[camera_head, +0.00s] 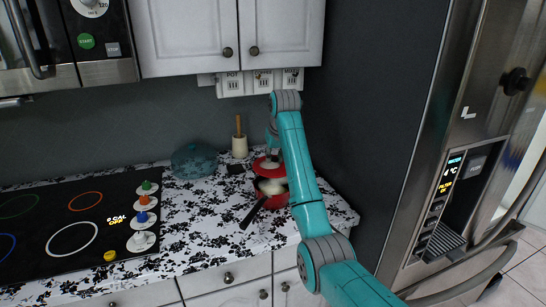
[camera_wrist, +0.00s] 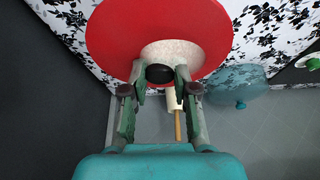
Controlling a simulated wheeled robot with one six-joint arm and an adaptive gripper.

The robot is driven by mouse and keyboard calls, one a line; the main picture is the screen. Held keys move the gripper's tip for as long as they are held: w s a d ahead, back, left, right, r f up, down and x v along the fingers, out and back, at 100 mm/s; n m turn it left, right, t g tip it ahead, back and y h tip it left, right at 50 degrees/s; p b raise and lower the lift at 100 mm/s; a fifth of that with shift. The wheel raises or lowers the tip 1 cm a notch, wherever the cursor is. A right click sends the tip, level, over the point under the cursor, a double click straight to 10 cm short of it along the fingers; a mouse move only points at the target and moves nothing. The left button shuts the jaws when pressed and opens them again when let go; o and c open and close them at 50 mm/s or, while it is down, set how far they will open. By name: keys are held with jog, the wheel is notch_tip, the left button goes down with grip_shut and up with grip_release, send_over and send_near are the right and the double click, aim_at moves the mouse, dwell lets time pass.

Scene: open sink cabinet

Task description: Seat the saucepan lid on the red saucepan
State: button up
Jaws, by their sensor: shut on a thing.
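The red saucepan (camera_head: 278,201) stands on the counter with its black handle (camera_head: 254,211) pointing to the front left. The saucepan lid (camera_head: 260,164), red with a pale centre, is above the pan, with a pale area showing between the two reds. In the wrist view the lid (camera_wrist: 112,38) fills the upper middle, and the pan is not distinguishable behind it. My gripper (camera_wrist: 160,74) is shut on the lid's dark knob (camera_wrist: 160,75). In the head view my gripper's fingertips are small, and exact contact between lid and pan cannot be told.
A teal glass bowl-like thing (camera_head: 194,160) sits left of the pan. A white utensil holder (camera_head: 240,147) with a wooden handle stands behind. A dark wall and fridge (camera_head: 440,150) are at the right.

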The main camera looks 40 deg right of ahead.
jog(key=shift+a+f, duration=0.1)
jog(key=shift+f, duration=3.15)
jog(key=shift+f, duration=0.2)
jog(key=o, duration=1)
jog(key=v, duration=0.7)
jog(key=shift+s+r, duration=0.1)
jog(key=shift+r, duration=0.15)
